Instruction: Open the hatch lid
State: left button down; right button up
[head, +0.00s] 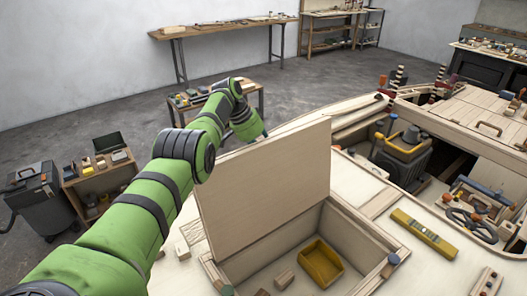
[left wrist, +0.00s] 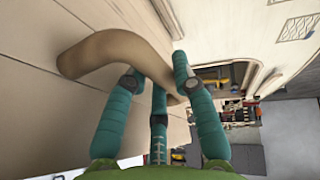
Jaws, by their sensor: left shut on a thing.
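The hatch lid (head: 268,180) is a pale plywood panel that stands raised, close to upright, at the far left side of its opening. The opening's frame (head: 372,236) surrounds an open compartment. My left arm reaches past the lid's left side in the head view, and the lid hides the gripper there. In the left wrist view the curved wooden handle (left wrist: 105,52) sticks out from the lid's outer face (left wrist: 45,110). My left gripper (left wrist: 157,82) is shut on this handle, with teal fingers around its near end. My right gripper is in neither view.
A yellow tray (head: 320,263) and small wood blocks lie inside the compartment. A yellow level (head: 425,233) lies on the deck to the right. Beyond it is another opening with a black-and-yellow machine (head: 400,148). A small shelf unit (head: 100,182) stands on the floor at left.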

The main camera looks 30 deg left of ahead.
pick_arm(q)
jog(key=c, duration=1)
grip_release()
jog(key=shift+s+f, duration=0.1)
jog(key=shift+f, duration=0.05)
jog(key=shift+a+r, duration=0.15)
jog(key=shift+r, duration=0.3)
jog(key=v, duration=1.1)
jog(key=shift+s+a, duration=0.15)
